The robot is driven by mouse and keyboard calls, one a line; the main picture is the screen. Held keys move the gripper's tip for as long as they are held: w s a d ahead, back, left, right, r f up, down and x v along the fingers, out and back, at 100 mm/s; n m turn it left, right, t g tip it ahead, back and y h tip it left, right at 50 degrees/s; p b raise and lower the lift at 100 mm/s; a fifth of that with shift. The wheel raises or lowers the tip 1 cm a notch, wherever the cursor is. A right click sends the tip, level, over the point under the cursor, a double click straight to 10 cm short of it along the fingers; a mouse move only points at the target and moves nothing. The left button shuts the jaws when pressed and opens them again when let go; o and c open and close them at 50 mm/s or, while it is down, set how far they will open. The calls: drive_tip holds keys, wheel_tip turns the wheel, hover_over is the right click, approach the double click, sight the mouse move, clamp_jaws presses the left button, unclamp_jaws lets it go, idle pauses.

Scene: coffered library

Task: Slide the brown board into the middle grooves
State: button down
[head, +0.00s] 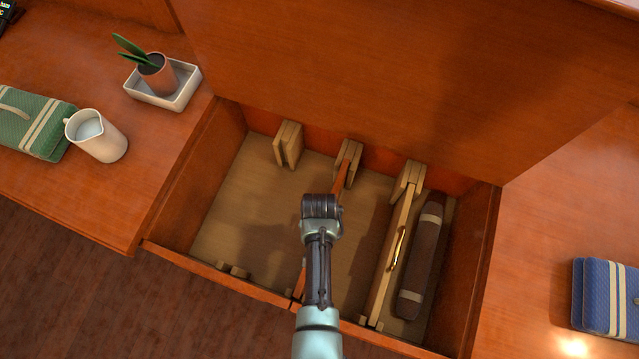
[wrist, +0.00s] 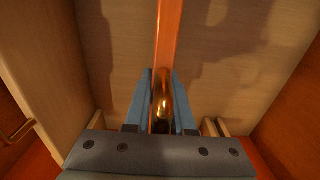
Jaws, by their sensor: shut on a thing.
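The brown board (head: 340,186) runs from back to front across the drawer, upright and on edge. My gripper (wrist: 162,112) is shut on its brass handle (wrist: 163,88), and the board shows as an orange-brown strip (wrist: 168,35) in the wrist view. In the head view my gripper (head: 320,205) hides the board's middle. Its far end lines up with the middle back groove blocks (head: 354,152) and seems to lie between them. How deep it sits cannot be told. Its near end (head: 301,284) reaches close to the drawer front; the middle front groove is not clearly visible.
A pale board (head: 388,262) with a brass handle stands in the right grooves, beside a dark brown case (head: 422,262). The left groove blocks (head: 288,144) are empty. A pitcher (head: 97,136), potted plant (head: 155,75) and green case (head: 32,125) stand left; a blue case (head: 605,297) lies right.

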drive_tip(key=shift+f+b, duration=0.7)
drive_tip(key=shift+f, duration=0.2)
drive_tip(key=c, duration=0.7)
unclamp_jaws()
wheel_tip(320, 180, up, 13)
drive_tip(key=p, duration=0.6)
